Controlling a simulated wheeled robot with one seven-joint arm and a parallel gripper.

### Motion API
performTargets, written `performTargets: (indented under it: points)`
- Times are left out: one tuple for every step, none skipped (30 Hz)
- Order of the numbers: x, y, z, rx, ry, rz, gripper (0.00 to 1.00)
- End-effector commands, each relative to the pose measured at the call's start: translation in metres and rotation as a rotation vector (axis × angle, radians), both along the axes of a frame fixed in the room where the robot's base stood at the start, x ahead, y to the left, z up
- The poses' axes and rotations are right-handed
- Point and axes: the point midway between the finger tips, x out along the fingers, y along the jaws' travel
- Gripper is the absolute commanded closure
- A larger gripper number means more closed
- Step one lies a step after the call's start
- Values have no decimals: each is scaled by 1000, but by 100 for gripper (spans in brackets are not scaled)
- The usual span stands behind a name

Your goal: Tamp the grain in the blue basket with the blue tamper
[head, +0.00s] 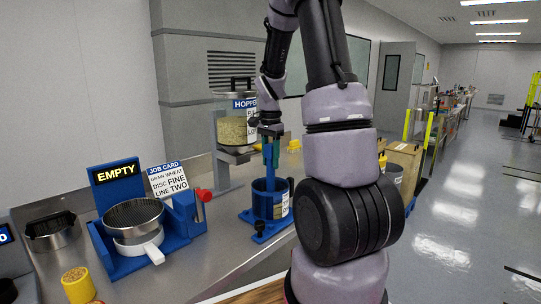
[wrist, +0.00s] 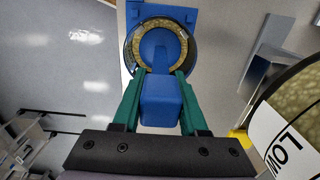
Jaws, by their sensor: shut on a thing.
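My gripper (head: 270,140) is above the blue basket and is shut on the blue tamper (head: 270,168), which points straight down into it. In the wrist view the green fingers of my gripper (wrist: 160,74) hold the sides of the tamper's block handle (wrist: 160,103). The tamper's round blue disc (wrist: 160,44) lies within the basket's mouth. A ring of tan grain (wrist: 134,36) shows around the disc. The blue basket (head: 266,205) stands on a blue base on the steel bench. Whether the disc touches the grain, I cannot tell.
The hopper (head: 234,128) with grain stands behind the basket. Left on the bench (head: 225,255) are a blue stand with a sieve (head: 133,216), an "EMPTY" sign (head: 115,171), a job card (head: 168,180) and a red knob (head: 204,195). A yellow cup (head: 78,284) is at front left.

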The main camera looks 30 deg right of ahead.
Motion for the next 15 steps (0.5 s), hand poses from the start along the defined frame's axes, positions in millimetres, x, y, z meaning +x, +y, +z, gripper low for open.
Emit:
performTargets:
  points:
    - [0, 0, -4, 0, 0, 0, 100]
    - [0, 0, -5, 0, -1, 0, 100]
    - [0, 0, -7, 0, -2, 0, 100]
    - [0, 0, -7, 0, -2, -1, 100]
    - [0, 0, -8, 0, -2, -1, 100]
    - [0, 0, -8, 0, -2, -1, 100]
    - [1, 0, -8, 0, -2, -1, 100]
    - [1, 0, -8, 0, -2, -1, 100]
    - [1, 0, -8, 0, -2, 0, 100]
    - [1, 0, -8, 0, -2, 0, 100]
    - [1, 0, -8, 0, -2, 0, 100]
    - [1, 0, -7, 0, -2, 0, 100]
    - [1, 0, -7, 0, -3, 0, 100]
    - [1, 0, -6, 0, -3, 0, 100]
    - [1, 0, -5, -1, -4, 0, 100]
